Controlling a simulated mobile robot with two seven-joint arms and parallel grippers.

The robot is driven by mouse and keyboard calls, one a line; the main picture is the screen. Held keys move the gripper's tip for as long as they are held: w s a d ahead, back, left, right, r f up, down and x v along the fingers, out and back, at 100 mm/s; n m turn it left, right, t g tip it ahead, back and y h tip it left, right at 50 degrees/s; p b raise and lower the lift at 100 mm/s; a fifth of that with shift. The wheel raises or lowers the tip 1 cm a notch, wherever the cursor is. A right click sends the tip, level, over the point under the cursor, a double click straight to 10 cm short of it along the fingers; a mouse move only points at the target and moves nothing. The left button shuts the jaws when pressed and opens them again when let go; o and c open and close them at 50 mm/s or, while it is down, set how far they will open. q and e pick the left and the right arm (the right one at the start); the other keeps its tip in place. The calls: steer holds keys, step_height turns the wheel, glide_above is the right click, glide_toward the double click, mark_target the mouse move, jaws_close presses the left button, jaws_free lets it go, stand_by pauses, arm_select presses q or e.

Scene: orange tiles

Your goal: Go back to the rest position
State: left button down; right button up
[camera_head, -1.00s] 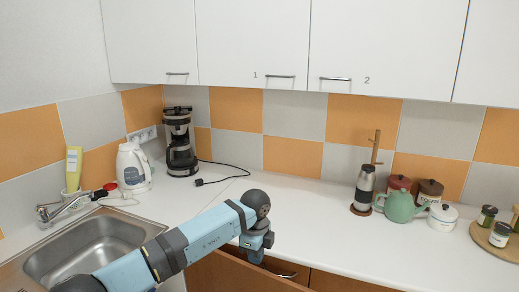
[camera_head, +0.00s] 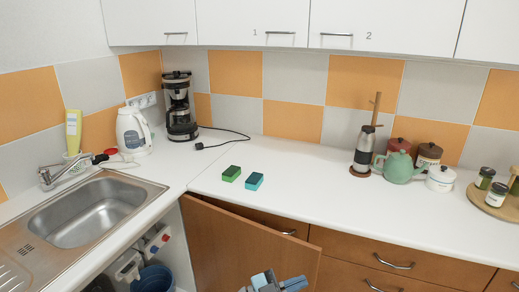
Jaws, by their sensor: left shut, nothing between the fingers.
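My left gripper (camera_head: 275,284) shows only in part at the bottom edge of the head view, low in front of the open brown cabinet door (camera_head: 245,246). It is shut and empty, apart from the counter and the things on it. Most of its arm is out of the picture. My right gripper is not in view.
A green sponge (camera_head: 231,173) and a teal one (camera_head: 254,181) lie near the counter's front edge. The sink (camera_head: 85,212) is at left, with a kettle (camera_head: 132,132) and coffee maker (camera_head: 180,108) behind. A teapot (camera_head: 397,168) stands at right. The middle counter is clear.

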arm_select(q)
steer(key=s+a+f+n+t+y+b, duration=0.1)
steer(key=s+a+f+n+t+y, duration=0.1)
steer(key=a+f+n+t+y, duration=0.5)
steer(key=s+a+f+n+t+y+b, duration=0.2)
steer(key=a+f+n+t+y, duration=0.25)
steer(key=a+n, duration=0.35)
steer(key=s+a+f+n+g+y+b, duration=0.15)
steer(key=s+a+f+g+y, duration=0.45)
steer(key=s+a+f, duration=0.8)
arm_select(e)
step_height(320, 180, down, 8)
arm_select(q)
step_height(320, 180, up, 17)
steer(key=s+p, duration=0.1)
steer(key=p, duration=1.7)
steer(key=shift+s+d+p, duration=0.3)
steer(key=shift+s+d, duration=0.05)
steer(key=shift+d, duration=0.1)
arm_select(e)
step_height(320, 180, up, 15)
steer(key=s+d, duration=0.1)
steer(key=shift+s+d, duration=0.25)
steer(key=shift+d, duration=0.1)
arm_select(q)
steer(key=shift+f+h, duration=0.15)
steer(key=shift+h, duration=0.1)
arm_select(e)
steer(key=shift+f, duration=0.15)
